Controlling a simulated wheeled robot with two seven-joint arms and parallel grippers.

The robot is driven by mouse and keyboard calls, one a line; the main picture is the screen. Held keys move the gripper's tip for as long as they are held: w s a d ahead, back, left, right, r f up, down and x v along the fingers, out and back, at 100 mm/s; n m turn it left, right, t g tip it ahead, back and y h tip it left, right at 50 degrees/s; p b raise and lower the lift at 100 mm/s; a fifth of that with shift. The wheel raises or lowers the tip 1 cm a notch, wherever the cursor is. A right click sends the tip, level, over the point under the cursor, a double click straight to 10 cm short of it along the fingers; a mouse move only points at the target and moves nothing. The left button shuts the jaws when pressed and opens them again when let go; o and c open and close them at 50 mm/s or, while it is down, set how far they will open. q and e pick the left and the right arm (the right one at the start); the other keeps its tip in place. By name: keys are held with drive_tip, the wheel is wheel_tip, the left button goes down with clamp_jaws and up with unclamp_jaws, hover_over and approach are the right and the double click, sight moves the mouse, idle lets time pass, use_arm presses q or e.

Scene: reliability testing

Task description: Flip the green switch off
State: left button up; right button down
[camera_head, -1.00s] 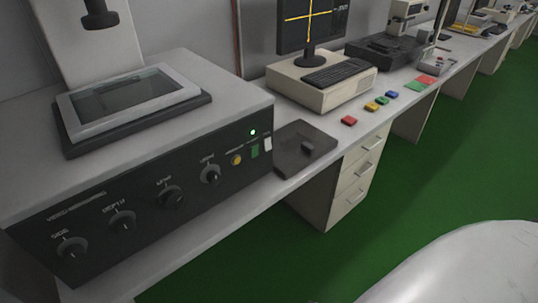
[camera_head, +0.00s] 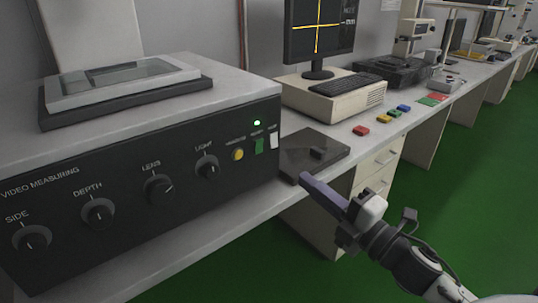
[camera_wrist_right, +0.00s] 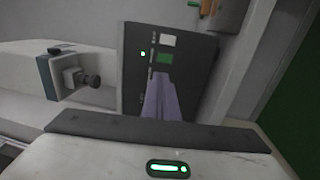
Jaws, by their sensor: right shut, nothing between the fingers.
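The green switch (camera_head: 259,146) is on the right end of the dark front panel of the video measuring machine (camera_head: 130,190). It sits between a yellow knob (camera_head: 238,155) and a white switch (camera_head: 274,140), below a lit green lamp (camera_head: 257,123). My right gripper (camera_head: 306,179) is shut and empty, in front of the desk, right of and lower than the switch. In the right wrist view the green switch (camera_wrist_right: 164,58) shows just beyond the tips of my purple-grey fingers (camera_wrist_right: 159,80), with a gap that I cannot measure. My left gripper is not in view.
A flat dark pad (camera_head: 310,150) with a small block lies right of the machine. Behind it stand a keyboard (camera_head: 343,83) and monitor (camera_head: 320,30). Coloured buttons (camera_head: 361,130) line the desk. Drawers (camera_head: 378,170) are below. Green floor is open at the right.

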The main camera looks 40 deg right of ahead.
sight(260, 144)
drive_tip(key=shift+w, duration=0.1)
drive_tip(key=w, duration=0.4)
drive_tip(key=w+r, duration=0.1)
drive_tip(key=w, duration=0.4)
drive_tip(key=w+a, duration=0.1)
drive_tip(key=w, duration=0.3)
drive_tip(key=shift+w+r, duration=0.3)
